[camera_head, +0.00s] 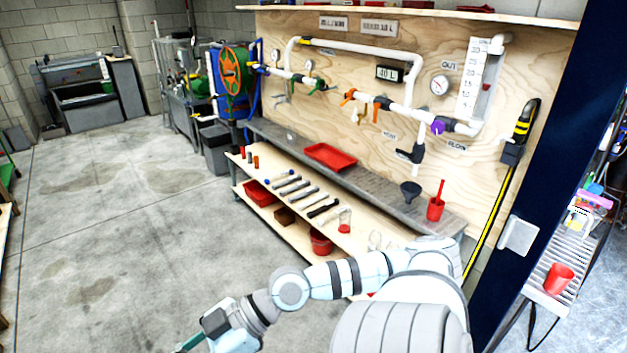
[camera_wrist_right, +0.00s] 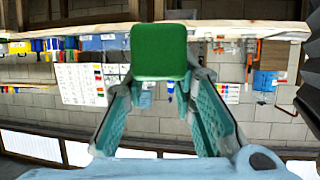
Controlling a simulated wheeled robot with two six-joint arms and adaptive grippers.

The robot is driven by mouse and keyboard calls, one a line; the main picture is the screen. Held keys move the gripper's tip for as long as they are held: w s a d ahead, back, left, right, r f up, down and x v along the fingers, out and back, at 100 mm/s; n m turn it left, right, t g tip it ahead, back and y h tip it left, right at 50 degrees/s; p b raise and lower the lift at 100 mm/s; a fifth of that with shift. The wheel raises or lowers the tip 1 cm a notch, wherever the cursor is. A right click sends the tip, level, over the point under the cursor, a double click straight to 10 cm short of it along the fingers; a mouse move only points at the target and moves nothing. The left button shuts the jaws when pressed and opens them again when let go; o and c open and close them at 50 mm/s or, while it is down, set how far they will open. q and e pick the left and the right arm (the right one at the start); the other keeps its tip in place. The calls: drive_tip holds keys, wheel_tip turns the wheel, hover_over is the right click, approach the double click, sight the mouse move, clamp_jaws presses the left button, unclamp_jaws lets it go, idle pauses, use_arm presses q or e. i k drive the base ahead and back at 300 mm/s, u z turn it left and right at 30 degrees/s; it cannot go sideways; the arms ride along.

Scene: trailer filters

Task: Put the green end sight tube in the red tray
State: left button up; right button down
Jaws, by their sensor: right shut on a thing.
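My right gripper (camera_wrist_right: 160,82) is shut on the green end sight tube (camera_wrist_right: 160,48); in the wrist view its squarish green end fills the space between the teal fingertips. The rest of the tube is hidden behind that end. In the head view the right arm reaches left along the bottom edge, and the tube cannot be made out there. The red tray (camera_head: 330,157) lies flat on the grey metal bench ledge below the plywood panel, well beyond and above my gripper in the picture. It looks empty. My left gripper is not in view.
A lower wooden shelf (camera_head: 285,222) carries a row of several tubes and tools. Pipes run across the panel above. The concrete floor (camera_head: 110,230) at left is clear.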

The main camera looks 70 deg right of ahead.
sight(329, 159)
drive_tip(key=z, duration=2.05)
drive_tip(key=i, duration=3.2)
drive_tip(key=u, duration=0.6)
